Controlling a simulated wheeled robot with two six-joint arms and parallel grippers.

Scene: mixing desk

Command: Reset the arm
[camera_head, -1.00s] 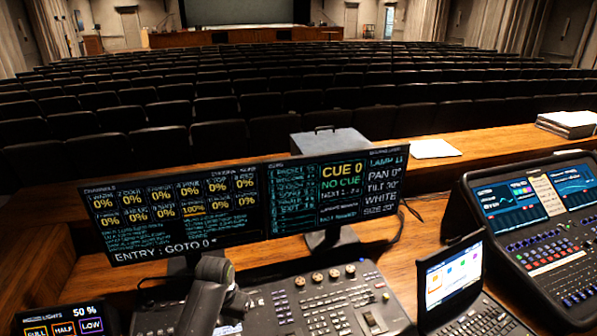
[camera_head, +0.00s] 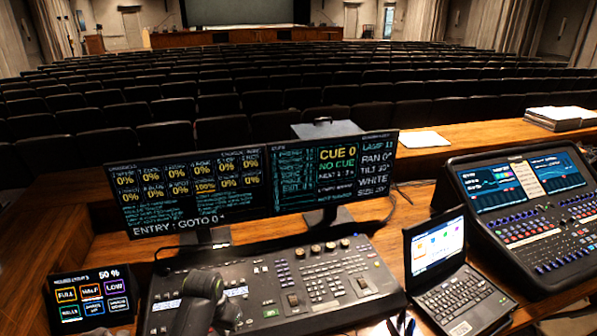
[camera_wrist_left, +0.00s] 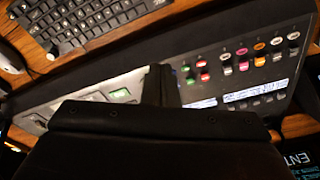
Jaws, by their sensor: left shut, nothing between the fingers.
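My left arm comes in at the lower left of the head view, over the left part of the lighting console (camera_head: 330,285). My left gripper (camera_head: 205,288) shows there only as a dark grey shape. In the left wrist view its dark fingers (camera_wrist_left: 159,84) are together with nothing between them. They are over the console (camera_wrist_left: 215,85), whose coloured faders and a lit green key show. I cannot tell how far the fingers are above the surface. My right gripper is not in view.
Two black monitors (camera_head: 190,190) stand behind the console. A small touch panel (camera_head: 90,297) is at left. A laptop (camera_head: 436,249) and a sound mixer (camera_head: 540,215) are at right. Papers (camera_head: 424,139) lie on the wooden ledge. Rows of dark seats (camera_head: 300,85) lie beyond.

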